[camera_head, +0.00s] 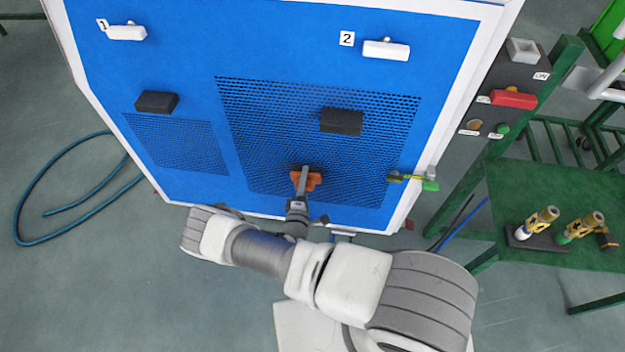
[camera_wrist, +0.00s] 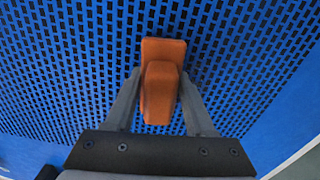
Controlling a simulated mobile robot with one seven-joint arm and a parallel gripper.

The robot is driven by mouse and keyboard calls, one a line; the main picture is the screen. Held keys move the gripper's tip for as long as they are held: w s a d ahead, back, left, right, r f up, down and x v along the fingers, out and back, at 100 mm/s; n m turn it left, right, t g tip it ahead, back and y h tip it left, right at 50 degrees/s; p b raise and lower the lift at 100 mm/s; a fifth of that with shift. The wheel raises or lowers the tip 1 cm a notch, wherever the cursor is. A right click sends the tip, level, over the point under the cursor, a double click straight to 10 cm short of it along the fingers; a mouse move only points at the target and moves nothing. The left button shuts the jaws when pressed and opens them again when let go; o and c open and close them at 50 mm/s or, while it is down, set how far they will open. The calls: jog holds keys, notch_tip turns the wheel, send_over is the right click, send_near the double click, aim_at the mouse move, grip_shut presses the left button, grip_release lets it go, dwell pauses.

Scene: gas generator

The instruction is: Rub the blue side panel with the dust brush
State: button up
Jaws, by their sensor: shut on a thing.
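The blue side panel (camera_head: 290,52) fills the upper middle of the head view, with a perforated grille area on its right half. My gripper (camera_head: 302,182) is at the lower part of this grille. It is shut on the orange dust brush (camera_head: 313,180). In the wrist view the brush (camera_wrist: 160,85) sits between the two fingers of my gripper (camera_wrist: 160,95), with the perforated blue panel (camera_wrist: 80,60) right behind it. The brush's bristles are hidden, and I cannot tell whether it touches the panel.
Black handles (camera_head: 341,121) and white handles (camera_head: 386,49) stick out from the panel. A control board with a red switch (camera_head: 513,98) stands to the right. A green table (camera_head: 550,190) holds brass fittings (camera_head: 580,228). A blue hose (camera_head: 35,185) lies on the floor at left.

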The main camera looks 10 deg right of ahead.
aim_at(279, 166)
jog(key=shift+w+a+b, duration=0.25)
jog(key=shift+w+a, duration=0.15)
jog(key=shift+a, duration=0.45)
jog(key=shift+w+a+b, duration=0.2)
jog(key=shift+w+a, duration=0.15)
jog(key=shift+a, duration=0.5)
jog(key=shift+w+a+b, duration=0.25)
jog(key=shift+w+a, duration=0.15)
jog(key=shift+a, duration=0.45)
jog(key=shift+w+a+b, duration=0.3)
jog(key=shift+a+b, duration=0.05)
jog(key=shift+a, duration=0.55)
jog(key=shift+w+a+b, duration=0.25)
jog(key=shift+a+b, duration=0.05)
jog(key=shift+a, duration=0.55)
jog(key=shift+s, duration=0.15)
jog(key=shift+p+v, duration=0.75)
jog(key=shift+v, duration=2.2)
jog(key=shift+s, duration=0.1)
jog(key=v, duration=0.2)
jog(key=shift+s+a, duration=0.1)
jog(key=shift+s, duration=0.3)
